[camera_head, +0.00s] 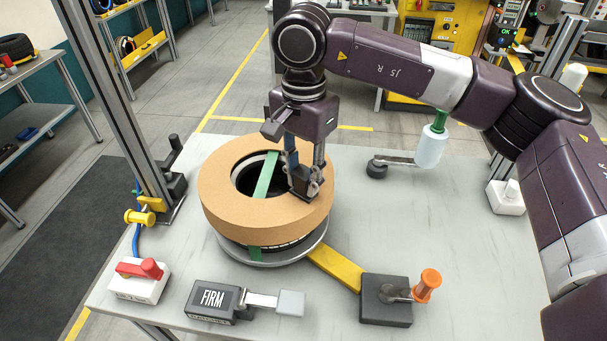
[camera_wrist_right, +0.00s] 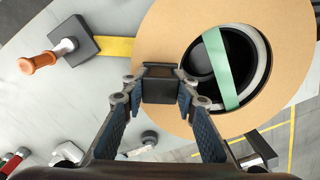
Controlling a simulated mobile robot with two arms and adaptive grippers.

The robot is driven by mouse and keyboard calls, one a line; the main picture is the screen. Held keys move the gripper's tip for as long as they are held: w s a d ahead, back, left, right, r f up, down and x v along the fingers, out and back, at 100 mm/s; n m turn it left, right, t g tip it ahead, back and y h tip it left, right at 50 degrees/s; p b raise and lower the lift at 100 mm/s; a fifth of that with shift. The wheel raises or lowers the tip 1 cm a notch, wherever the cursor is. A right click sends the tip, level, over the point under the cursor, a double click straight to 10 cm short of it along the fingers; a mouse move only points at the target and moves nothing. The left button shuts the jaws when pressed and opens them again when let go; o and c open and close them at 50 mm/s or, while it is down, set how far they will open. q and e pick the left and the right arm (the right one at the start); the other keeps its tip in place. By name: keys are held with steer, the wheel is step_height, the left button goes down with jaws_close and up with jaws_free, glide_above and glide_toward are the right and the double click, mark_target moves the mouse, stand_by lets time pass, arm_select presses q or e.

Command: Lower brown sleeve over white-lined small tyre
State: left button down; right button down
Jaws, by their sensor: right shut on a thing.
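The brown sleeve (camera_head: 222,197) is a thick tan ring in the middle of the table. It sits around the upper part of the small tyre (camera_head: 249,174), whose white lining and dark inside show through the opening. Some black tyre shows below the sleeve. The sleeve also shows in the right wrist view (camera_wrist_right: 180,30), with the tyre's white-lined rim (camera_wrist_right: 258,85) inside it. My left gripper is not in view.
A green strap (camera_head: 265,175) crosses the opening. The tyre stands on a round grey plate (camera_head: 285,256). A yellow bar (camera_head: 335,268) leads to a dark block with an orange knob (camera_head: 430,279).

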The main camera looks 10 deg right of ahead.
steer(key=c, duration=1.5)
jaws_free()
steer(key=shift+o, duration=0.2)
step_height(320, 180, up, 12)
